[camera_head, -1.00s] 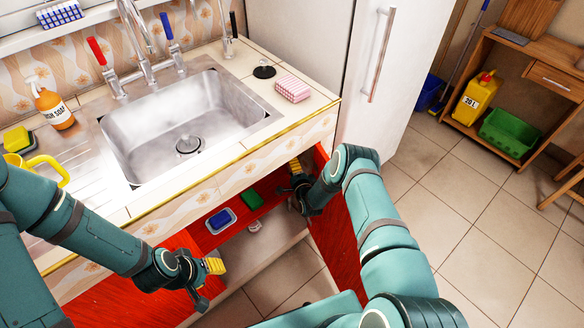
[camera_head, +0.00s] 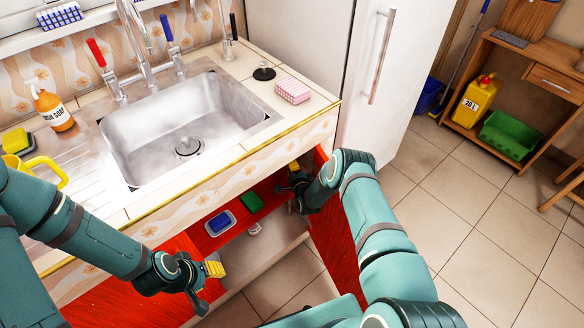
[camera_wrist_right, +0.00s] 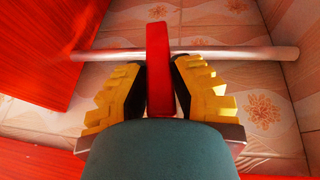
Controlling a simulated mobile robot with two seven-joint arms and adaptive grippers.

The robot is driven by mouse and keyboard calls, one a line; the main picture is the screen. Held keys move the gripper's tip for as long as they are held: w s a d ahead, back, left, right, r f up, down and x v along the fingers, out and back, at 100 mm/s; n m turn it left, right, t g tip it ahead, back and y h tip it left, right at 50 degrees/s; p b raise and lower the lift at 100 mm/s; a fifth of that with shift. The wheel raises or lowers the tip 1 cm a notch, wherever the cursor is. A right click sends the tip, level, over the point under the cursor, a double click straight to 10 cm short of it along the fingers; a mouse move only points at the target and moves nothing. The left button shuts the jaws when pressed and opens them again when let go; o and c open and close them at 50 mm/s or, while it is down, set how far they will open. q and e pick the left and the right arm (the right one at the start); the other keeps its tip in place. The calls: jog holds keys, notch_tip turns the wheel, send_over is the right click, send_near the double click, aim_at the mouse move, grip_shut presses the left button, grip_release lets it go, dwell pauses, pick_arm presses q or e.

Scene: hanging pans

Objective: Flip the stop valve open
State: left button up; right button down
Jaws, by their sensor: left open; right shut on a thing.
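The stop valve shows as a red lever (camera_wrist_right: 158,70) in the right wrist view, standing in front of a pale horizontal pipe (camera_wrist_right: 240,53). My right gripper (camera_wrist_right: 160,85) is shut on the red lever, with one yellow-padded finger on each side of it. In the head view my right gripper (camera_head: 297,177) is inside the open cabinet under the counter, and the lever is hidden there. My left gripper (camera_head: 212,278) is open and empty in front of the cabinet at the lower left.
Red cabinet doors (camera_head: 340,240) stand open on both sides. A blue sponge in a tray (camera_head: 220,222) and a green sponge (camera_head: 251,202) lie inside the cabinet. The sink (camera_head: 190,115) is above.

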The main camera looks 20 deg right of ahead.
jog(key=r+g, duration=0.1)
jog(key=r+g+p, duration=0.1)
jog(key=shift+w+r+n+g, duration=0.1)
jog(key=shift+w+n+g, duration=0.2)
jog(key=shift+w+n, duration=0.1)
jog(key=shift+w+a+r+n+g+h, duration=0.1)
jog(key=shift+w+r+n+g+h, duration=0.1)
jog(key=shift+g, duration=0.5)
jog(key=shift+w+a+r+n+g+h, duration=0.1)
jog(key=shift+r+n+g+h, duration=0.1)
jog(key=shift+g, duration=0.5)
jog(key=c, duration=0.8)
grip_release()
jog(key=shift+f, duration=0.1)
jog(key=shift+s, duration=0.1)
jog(key=shift+s, duration=0.1)
jog(key=shift+v, duration=3.65)
jog(key=shift+o, duration=0.3)
